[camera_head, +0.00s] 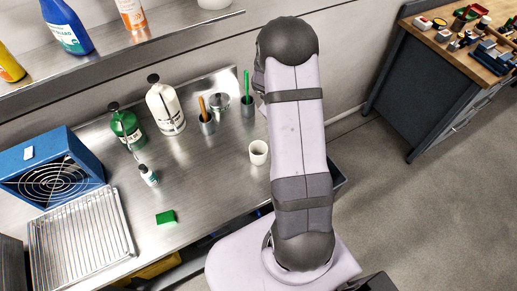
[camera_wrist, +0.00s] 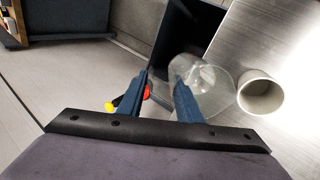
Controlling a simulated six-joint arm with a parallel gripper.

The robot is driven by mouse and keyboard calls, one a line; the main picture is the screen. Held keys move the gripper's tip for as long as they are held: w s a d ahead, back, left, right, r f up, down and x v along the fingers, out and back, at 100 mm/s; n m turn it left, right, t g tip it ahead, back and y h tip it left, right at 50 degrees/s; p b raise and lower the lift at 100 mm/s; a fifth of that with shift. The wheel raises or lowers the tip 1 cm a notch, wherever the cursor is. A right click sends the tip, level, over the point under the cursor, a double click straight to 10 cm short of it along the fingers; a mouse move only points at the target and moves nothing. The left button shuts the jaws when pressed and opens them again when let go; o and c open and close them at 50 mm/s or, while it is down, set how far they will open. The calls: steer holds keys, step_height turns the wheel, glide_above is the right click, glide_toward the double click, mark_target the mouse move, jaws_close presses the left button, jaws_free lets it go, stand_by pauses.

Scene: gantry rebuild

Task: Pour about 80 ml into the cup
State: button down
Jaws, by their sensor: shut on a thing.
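The white cup (camera_head: 258,153) stands upright on the steel bench, just left of my arm. In the wrist view the cup (camera_wrist: 260,94) is at the right, and I see into its pale interior. My gripper (camera_wrist: 165,80) shows in the wrist view as two dark blue fingers. A clear see-through vessel (camera_wrist: 213,78) is at the right finger, between it and the cup, and my gripper is shut on it. Its grip point is unclear. I cannot tell its liquid level. In the head view my arm hides the gripper and the vessel.
The steel bench (camera_head: 205,170) holds a white bottle (camera_head: 165,110), a green bottle (camera_head: 127,128), a small dropper bottle (camera_head: 148,175), tool cups, a green block (camera_head: 166,217) and a wire rack (camera_head: 80,240). A dark bin (camera_wrist: 186,35) is beside the bench edge. Bench space left of the cup is clear.

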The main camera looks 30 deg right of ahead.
steer(key=shift+s+a+r+t+h+b, duration=0.25)
steer(key=shift+a+r+h+b, duration=0.7)
steer(key=shift+b, duration=0.7)
steer(key=shift+s+a+r+t+h+b, duration=0.2)
steer(key=shift+a+r+h+b, duration=0.75)
steer(key=shift+b, duration=0.7)
steer(key=shift+d+f, duration=0.1)
steer(key=shift+f, duration=0.05)
steer(key=shift+a+h+b, duration=0.3)
steer(key=shift+h+b, duration=0.1)
steer(key=shift+b, duration=0.35)
steer(key=shift+s+a+f+h+b, duration=0.15)
steer(key=shift+a+h+b, duration=0.45)
steer(key=shift+b, duration=0.4)
steer(key=shift+s+a+r+t+h+b, duration=0.2)
steer(key=shift+a+r+t+h+b, duration=0.25)
steer(key=shift+a+h+b, duration=0.45)
